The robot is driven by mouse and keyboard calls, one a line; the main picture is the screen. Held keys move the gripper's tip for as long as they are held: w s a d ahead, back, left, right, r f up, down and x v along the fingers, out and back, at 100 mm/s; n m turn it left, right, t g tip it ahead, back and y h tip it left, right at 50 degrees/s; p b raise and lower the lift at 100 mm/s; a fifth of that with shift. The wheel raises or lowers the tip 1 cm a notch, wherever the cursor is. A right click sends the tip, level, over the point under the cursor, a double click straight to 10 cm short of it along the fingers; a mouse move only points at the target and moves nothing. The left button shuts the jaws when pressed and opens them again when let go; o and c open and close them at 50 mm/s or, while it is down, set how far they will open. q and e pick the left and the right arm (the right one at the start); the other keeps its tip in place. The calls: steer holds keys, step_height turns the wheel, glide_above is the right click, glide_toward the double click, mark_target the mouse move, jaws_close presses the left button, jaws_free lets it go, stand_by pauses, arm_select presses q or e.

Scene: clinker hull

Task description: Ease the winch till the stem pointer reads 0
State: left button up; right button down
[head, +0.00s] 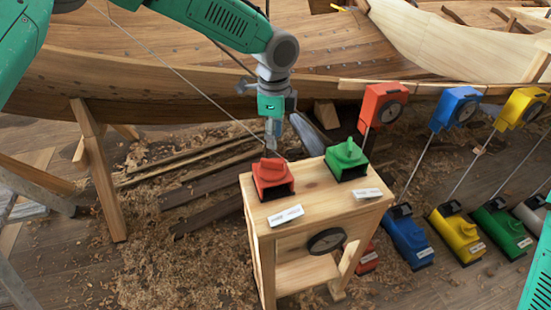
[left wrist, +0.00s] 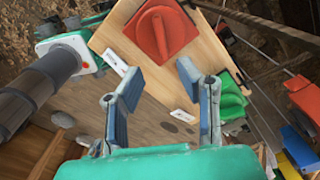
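A red winch block with a raised knob (head: 272,178) sits on top of a wooden stand (head: 320,205), beside a green one (head: 346,160). White labels lie in front of both; I cannot read them. A dark round dial (head: 326,241) is on the stand's front; its reading is too small to tell. I cannot tell which dial is the stem pointer. My left gripper (head: 271,138) points down just above and behind the red block. In the left wrist view, its fingers (left wrist: 158,88) are apart and empty, with the red knob (left wrist: 160,30) beyond them. My right gripper is out of view.
Red (head: 382,106), blue (head: 455,108) and yellow (head: 522,106) dial boxes hang at right, with lines down to coloured blocks on the floor, such as the blue one (head: 407,238). The planked hull (head: 150,80) stands behind. Wood shavings cover the floor left of the stand.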

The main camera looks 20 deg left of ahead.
mark_target(272, 160)
arm_select(q)
steer(key=f, duration=0.2)
steer(key=a+f, duration=0.1)
steer(key=f, duration=0.5)
steer(key=shift+w+a+f, duration=0.15)
steer(key=shift+w, duration=0.05)
steer(key=shift+f, duration=0.5)
steer(key=shift+d, duration=0.5)
steer(key=shift+a, duration=0.1)
jaws_close()
steer(key=shift+a, duration=0.15)
